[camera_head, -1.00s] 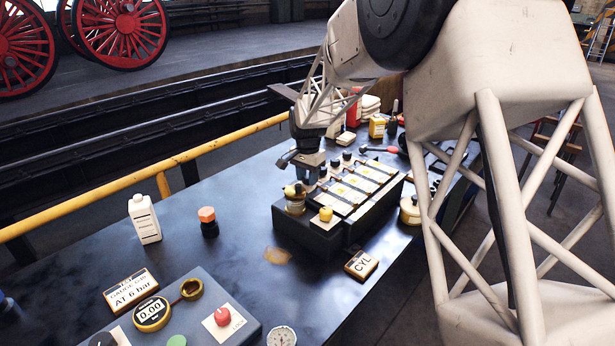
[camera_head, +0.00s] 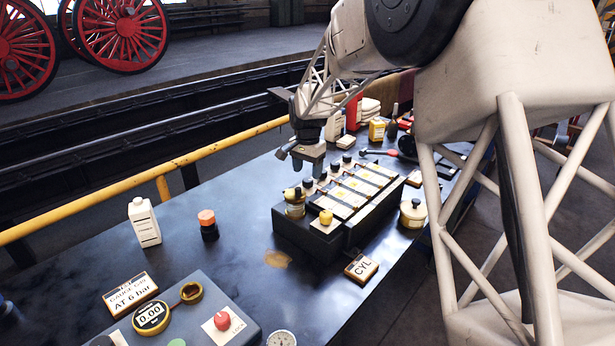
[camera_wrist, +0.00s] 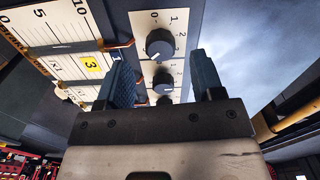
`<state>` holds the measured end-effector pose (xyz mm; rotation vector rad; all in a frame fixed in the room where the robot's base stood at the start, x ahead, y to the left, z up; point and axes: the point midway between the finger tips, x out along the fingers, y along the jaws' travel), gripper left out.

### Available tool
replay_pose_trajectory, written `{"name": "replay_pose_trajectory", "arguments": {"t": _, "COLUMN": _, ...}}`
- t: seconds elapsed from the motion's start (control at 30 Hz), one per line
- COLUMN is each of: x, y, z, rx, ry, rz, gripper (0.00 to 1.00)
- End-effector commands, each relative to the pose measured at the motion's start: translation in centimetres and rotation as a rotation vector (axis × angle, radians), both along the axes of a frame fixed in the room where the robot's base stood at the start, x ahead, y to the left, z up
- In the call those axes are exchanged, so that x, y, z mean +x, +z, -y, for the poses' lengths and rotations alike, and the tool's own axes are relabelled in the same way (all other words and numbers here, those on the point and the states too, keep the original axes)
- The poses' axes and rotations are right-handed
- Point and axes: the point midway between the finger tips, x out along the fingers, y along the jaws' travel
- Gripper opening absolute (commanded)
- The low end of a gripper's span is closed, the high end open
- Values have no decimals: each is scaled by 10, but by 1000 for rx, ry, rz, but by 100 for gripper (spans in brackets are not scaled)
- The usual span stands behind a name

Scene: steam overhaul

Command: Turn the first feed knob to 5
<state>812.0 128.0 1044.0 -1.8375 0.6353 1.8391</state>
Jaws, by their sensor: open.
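The feed unit (camera_head: 345,237), a dark block with several pale scale strips, stands on the bench. A row of small dark knobs (camera_head: 334,166) runs along its left side. In the wrist view, a dark grey knob (camera_wrist: 160,43) sits on a pale numbered dial plate, with a second knob (camera_wrist: 163,82) below it and a third partly hidden by my gripper. My gripper (camera_wrist: 165,75) is open and empty; its blue fingers stand either side of the knob column, apart from it. In the head view my gripper (camera_head: 310,172) is above the knob row. I cannot tell which knob is first.
A brass pot (camera_head: 295,208) and a yellow knob (camera_head: 326,216) are at the unit's near end. A gauge panel (camera_head: 190,320) is in front. The bench's left middle is fairly clear.

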Motion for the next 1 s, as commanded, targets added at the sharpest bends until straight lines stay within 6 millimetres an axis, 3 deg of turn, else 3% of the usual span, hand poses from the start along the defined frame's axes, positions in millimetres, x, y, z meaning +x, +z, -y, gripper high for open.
{"name": "replay_pose_trajectory", "arguments": {"t": 0.3, "x": 1, "y": 35, "z": 0, "rx": 1, "ry": 0, "rz": 3, "gripper": 61}}
{"name": "replay_pose_trajectory", "arguments": {"t": 0.8, "x": 0, "y": 40, "z": 0, "rx": 0, "ry": 1, "rz": 3, "gripper": 61}}
{"name": "replay_pose_trajectory", "arguments": {"t": 1.0, "x": -11, "y": 48, "z": 6, "rx": 1, "ry": 16, "rz": 8, "gripper": 61}}
